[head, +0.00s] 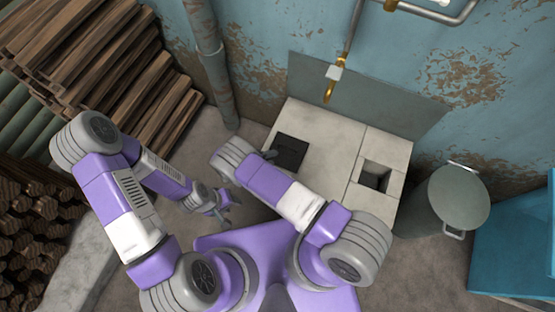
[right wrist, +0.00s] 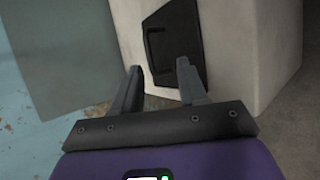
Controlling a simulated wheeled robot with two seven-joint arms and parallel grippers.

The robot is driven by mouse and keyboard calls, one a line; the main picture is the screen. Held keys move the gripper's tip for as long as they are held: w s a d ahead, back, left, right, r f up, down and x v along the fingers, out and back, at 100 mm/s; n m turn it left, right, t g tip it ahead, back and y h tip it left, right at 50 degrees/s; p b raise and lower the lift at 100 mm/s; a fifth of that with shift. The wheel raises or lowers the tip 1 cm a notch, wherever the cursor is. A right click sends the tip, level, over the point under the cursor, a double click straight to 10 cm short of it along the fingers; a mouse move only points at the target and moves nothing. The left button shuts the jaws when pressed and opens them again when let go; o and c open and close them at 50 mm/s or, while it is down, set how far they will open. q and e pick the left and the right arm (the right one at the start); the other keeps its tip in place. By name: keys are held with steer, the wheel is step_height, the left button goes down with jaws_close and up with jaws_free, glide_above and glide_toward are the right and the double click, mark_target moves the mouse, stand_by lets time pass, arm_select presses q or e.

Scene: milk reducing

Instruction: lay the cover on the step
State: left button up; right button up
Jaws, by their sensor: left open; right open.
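My right gripper (head: 269,155) is at the cover's left edge in the head view, partly hidden by my own wrist. In the right wrist view its two fingers (right wrist: 159,66) are apart, with the cover and handle beyond them and nothing between them. My left gripper (head: 222,208) is open and empty, low over the floor left of the step.
A square opening (head: 375,176) is in the step's right part. A brass tap (head: 329,88) hangs above the step. A grey-green lidded bin (head: 455,198) stands right of it, near a blue box (head: 515,245). Stacked wood (head: 95,60) fills the left. A pipe (head: 215,75) runs down the wall.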

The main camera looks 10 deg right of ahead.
steer(key=s+d+g+y, duration=0.1)
steer(key=s, duration=0.1)
steer(key=s+d+f+m+g+y, duration=0.1)
steer(key=s+g, duration=0.1)
steer(key=s, duration=0.1)
steer(key=s+d+f+m+g+y, duration=0.1)
steer(key=s+g, duration=0.1)
steer(key=s, duration=0.1)
steer(key=shift+s+f, duration=0.15)
steer(key=shift+s, duration=0.05)
steer(key=s+a+r+m+g+y, duration=0.3)
steer(key=s+r+m+y, duration=0.1)
steer(key=s+y, duration=0.45)
step_height(320, 180, up, 8)
steer(key=d+m+t+y, duration=0.2)
steer(key=m+t, duration=0.2)
steer(key=shift+s+m+t+y, duration=0.3)
steer(key=shift+s+m+y, duration=0.05)
steer(key=shift+s+m, duration=0.05)
steer(key=shift+d+r, duration=0.1)
step_height(320, 180, up, 4)
steer(key=p, duration=0.3)
steer(key=shift+f+p, duration=0.2)
steer(key=shift+p, duration=0.2)
